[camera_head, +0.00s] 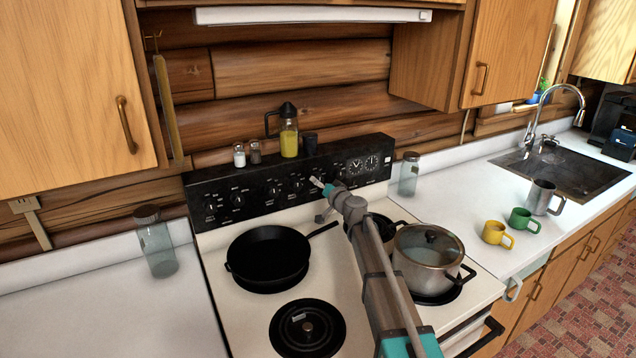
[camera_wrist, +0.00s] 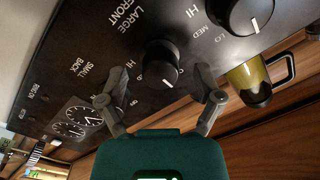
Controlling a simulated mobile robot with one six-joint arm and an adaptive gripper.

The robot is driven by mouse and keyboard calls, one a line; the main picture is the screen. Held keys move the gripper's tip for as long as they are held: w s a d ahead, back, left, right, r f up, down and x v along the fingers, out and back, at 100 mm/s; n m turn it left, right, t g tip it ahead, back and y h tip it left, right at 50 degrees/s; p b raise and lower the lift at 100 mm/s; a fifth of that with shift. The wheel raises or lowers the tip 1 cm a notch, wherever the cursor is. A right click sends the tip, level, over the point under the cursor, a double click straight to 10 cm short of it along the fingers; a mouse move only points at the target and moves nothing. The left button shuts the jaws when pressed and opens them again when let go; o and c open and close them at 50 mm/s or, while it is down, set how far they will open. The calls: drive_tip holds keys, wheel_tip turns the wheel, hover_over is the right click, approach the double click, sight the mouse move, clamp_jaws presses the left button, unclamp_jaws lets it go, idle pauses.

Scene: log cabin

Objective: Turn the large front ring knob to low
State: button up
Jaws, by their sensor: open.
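The large front ring knob (camera_wrist: 162,58) is a round black dial with a white pointer mark, on the black stove control panel (camera_wrist: 75,55). The wrist view shows "LARGE FRONT" printed beside it, with HI and LO marks around it. My gripper (camera_wrist: 160,78) is open, one finger on each side of this knob in the picture. I see no clear contact, and the exact gap is hard to tell. In the head view my gripper (camera_head: 321,187) is at the panel's right half and hides part of the knobs there.
Another black knob (camera_wrist: 240,14) sits close by. A yellow-filled bottle (camera_head: 289,140) stands on the panel top, also in the wrist view (camera_wrist: 250,80). A black skillet (camera_head: 268,255) and a steel pot (camera_head: 428,262) stand on the stove, the pot beside my arm.

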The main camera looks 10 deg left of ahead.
drive_tip(key=shift+x, duration=0.85)
drive_tip(key=shift+c, duration=0.2)
drive_tip(key=c, duration=1.1)
drive_tip(key=shift+m, duration=0.4)
drive_tip(key=m, duration=0.3)
drive_tip(key=shift+r+m+b, duration=0.1)
drive_tip(key=shift+m+b, duration=0.2)
drive_tip(key=shift+m, duration=1.8)
